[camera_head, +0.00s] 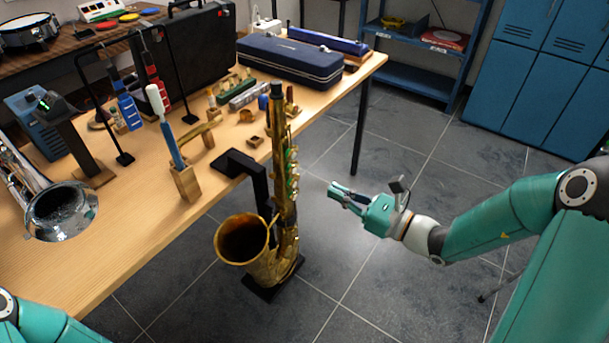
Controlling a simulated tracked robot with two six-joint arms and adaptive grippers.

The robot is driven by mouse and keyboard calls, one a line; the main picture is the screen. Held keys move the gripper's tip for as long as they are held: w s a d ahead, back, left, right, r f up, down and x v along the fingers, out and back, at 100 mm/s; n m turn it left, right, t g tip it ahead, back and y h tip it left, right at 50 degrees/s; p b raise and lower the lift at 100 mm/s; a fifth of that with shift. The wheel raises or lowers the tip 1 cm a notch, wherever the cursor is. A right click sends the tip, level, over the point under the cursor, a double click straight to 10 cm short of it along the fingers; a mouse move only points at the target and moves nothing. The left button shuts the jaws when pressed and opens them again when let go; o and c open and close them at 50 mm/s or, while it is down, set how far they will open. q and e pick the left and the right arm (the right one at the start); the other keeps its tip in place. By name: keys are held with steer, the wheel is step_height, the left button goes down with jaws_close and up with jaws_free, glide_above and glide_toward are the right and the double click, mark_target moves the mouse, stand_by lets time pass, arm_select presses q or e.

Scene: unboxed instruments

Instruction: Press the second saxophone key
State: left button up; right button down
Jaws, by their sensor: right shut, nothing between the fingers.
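A brass saxophone (282,190) stands upright on a black stand beside the table's right edge. Its bell opens toward the lower left, and green-white keys (291,172) run along the right side of its body. My right gripper (336,189) comes in from the right at about the height of the keys. It is shut with nothing in it. Its tips point left toward the keys and a gap shows in the picture between them and the saxophone. Which key is the second one I cannot tell at this size. Only part of my left arm shows at the lower left, without its gripper.
The wooden table (130,240) fills the left, with a navy case (290,62), a brush in a wooden holder (185,184), a hanging rack and a silver horn bell (62,211). Blue lockers (545,70) stand at the back right. The tiled floor around my right gripper is clear.

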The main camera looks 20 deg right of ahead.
mark_target(296, 170)
steer(key=x, duration=0.8)
steer(key=shift+w+a+p, duration=0.2)
steer(key=shift+w+p, duration=0.1)
steer(key=shift+w, duration=0.05)
arm_select(q)
steer(key=shift+r, duration=0.35)
steer(key=shift+f, duration=0.1)
arm_select(e)
steer(key=shift+w+d+f, duration=0.1)
steer(key=shift+w, duration=0.05)
